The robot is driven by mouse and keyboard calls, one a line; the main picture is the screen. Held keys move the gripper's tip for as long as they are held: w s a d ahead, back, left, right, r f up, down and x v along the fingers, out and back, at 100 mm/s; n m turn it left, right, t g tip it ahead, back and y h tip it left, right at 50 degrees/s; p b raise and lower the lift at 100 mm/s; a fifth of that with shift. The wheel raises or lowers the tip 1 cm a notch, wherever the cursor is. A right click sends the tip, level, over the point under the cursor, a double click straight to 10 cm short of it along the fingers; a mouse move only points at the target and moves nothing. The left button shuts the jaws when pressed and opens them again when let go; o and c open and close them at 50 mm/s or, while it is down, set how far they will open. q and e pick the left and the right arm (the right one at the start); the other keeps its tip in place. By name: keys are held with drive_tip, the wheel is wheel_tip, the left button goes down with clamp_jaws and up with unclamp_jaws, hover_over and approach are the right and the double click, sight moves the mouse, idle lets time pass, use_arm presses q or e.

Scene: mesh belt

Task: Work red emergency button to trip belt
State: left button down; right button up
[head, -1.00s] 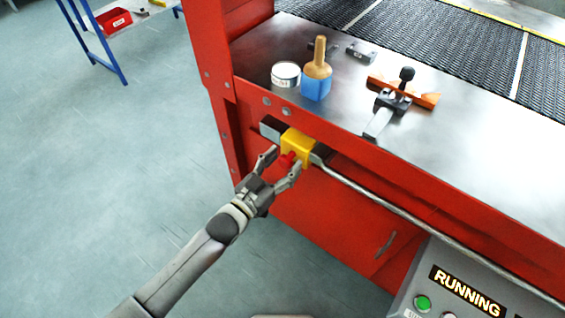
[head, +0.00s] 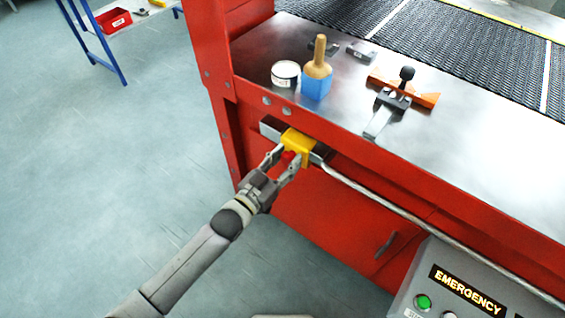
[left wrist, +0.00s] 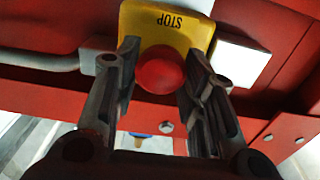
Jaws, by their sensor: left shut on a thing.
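The red emergency button (head: 288,155) sits on a yellow housing (head: 297,139) fixed to the front of the red machine frame. In the left wrist view the round red button (left wrist: 160,70) is between my finger pads, and the yellow housing marked STOP (left wrist: 169,22) is behind it. My left gripper (head: 291,159) is shut on the button, one finger on each side. The mesh belt (head: 455,55) runs across the top of the machine. The display (head: 467,290) on the grey control panel reads EMERGENCY. My right gripper is not in view.
A metal rail (head: 400,210) runs right from beside the housing along the machine front. A tin (head: 285,74), a brush with a blue head (head: 317,83) and a clamp tool (head: 393,100) stand on the metal top. The floor at left is clear.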

use_arm(q)
drive_tip(key=c, duration=1.3)
unclamp_jaws()
drive_tip(key=shift+w+r, duration=0.1)
drive_tip(key=shift+c, duration=0.2)
drive_tip(key=o, duration=0.4)
drive_tip(key=shift+d, duration=0.15)
drive_tip(key=v, duration=1.2)
